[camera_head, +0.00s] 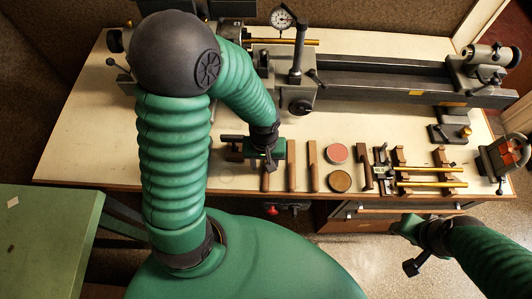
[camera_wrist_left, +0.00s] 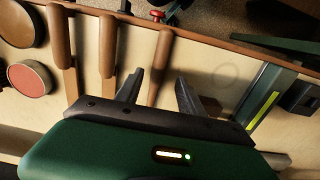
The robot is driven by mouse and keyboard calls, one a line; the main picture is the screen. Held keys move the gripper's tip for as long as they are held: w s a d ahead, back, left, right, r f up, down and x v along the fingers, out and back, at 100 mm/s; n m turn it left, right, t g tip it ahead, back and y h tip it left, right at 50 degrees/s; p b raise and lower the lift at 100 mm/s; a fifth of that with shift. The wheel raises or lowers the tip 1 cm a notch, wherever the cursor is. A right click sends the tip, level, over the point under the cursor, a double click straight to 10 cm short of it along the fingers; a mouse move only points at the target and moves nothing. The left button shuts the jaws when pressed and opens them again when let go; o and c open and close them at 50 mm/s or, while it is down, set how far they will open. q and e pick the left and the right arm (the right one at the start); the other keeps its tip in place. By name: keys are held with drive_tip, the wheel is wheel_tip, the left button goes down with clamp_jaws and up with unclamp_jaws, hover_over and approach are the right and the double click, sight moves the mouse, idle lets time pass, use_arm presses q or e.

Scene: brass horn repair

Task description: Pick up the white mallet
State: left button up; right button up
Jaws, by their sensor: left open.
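My left gripper (camera_head: 268,160) is over the front part of the bench, above a row of wooden-handled tools. In the left wrist view its two fingers (camera_wrist_left: 160,78) are spread apart, with a brown wooden handle (camera_wrist_left: 161,62) lying between them, not gripped. The lower end of that handle also shows in the head view (camera_head: 265,182); the rest of this tool is hidden under my gripper. I see no clearly white mallet head, so I cannot tell which tool is the white mallet. My right gripper (camera_head: 413,266) is low at the right, in front of the bench; its jaws are unclear.
Two more wooden-handled tools (camera_head: 291,166) (camera_head: 313,166) lie just right of my left gripper. Round red (camera_head: 337,153) and brown (camera_head: 340,181) tins follow. Brass rods (camera_head: 432,184) lie further right. A lathe (camera_head: 375,78) fills the back. A green table (camera_head: 45,240) stands left.

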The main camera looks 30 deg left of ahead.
sight(265, 171)
use_arm(q)
drive_tip(key=f, duration=0.3)
drive_tip(key=shift+s, duration=0.25)
drive_tip(key=shift+w+d, duration=0.25)
drive_tip(key=shift+d, duration=0.3)
drive_tip(key=shift+c, duration=0.3)
drive_tip(key=shift+s+r, duration=0.1)
drive_tip(key=c, duration=0.5)
drive_tip(key=shift+a, duration=0.3)
clamp_jaws()
